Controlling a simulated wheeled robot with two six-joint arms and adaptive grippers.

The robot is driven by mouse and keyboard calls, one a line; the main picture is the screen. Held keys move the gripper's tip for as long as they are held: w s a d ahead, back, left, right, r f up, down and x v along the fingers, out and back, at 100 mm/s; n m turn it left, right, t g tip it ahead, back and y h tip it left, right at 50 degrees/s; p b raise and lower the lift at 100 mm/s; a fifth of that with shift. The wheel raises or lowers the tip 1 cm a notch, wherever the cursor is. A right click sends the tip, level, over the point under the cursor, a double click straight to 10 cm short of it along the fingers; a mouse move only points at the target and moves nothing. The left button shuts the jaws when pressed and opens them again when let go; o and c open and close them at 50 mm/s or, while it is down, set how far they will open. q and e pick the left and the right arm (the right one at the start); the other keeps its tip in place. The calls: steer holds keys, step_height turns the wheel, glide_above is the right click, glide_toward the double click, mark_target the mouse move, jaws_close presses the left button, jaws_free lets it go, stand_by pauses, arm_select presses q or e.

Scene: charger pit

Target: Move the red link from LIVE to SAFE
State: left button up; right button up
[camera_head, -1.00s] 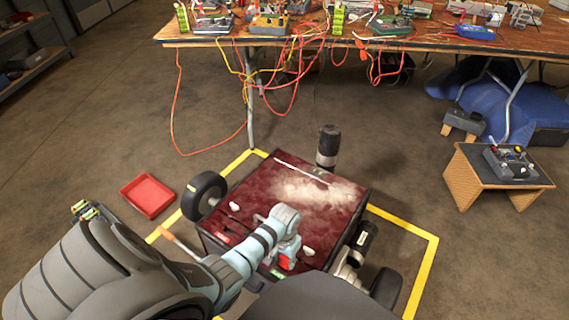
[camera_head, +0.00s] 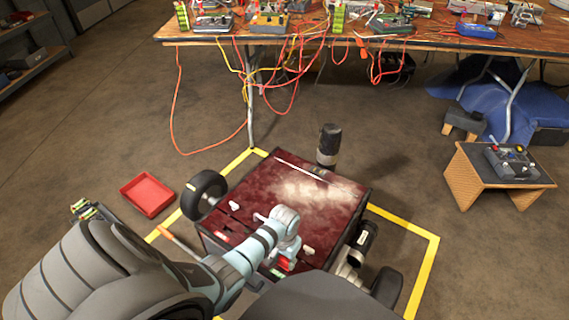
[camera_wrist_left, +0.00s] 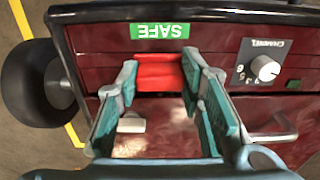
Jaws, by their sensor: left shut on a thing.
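The red link (camera_wrist_left: 160,72) is between the two fingers of my left gripper (camera_wrist_left: 158,75) in the left wrist view. The gripper is shut on it. The link is right beside the green SAFE label (camera_wrist_left: 160,31), over a dark slot in the maroon machine's panel. I cannot tell whether it is fully seated. In the head view the gripper (camera_head: 287,260) and the link (camera_head: 286,265) are near the front edge of the machine (camera_head: 250,185). A red label (camera_head: 222,237), too small to read, is at the left of that edge. My right gripper does not show.
A channel knob (camera_wrist_left: 265,68) and a metal handle (camera_wrist_left: 272,130) are beside the gripper. A red tray (camera_head: 148,195) lies on the floor at left. Yellow tape (camera_head: 405,226) surrounds the wheeled machine. A controller (camera_head: 512,163) rests on a wooden stand at right.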

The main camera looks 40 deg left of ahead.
arm_select(q)
steer(key=shift+f+b, duration=0.5)
steer(key=shift+f, duration=0.3)
steer(key=o, duration=1.2)
steer(key=shift+o, duration=0.2)
step_height(320, 180, up, 12)
steer(key=shift+f, duration=0.1)
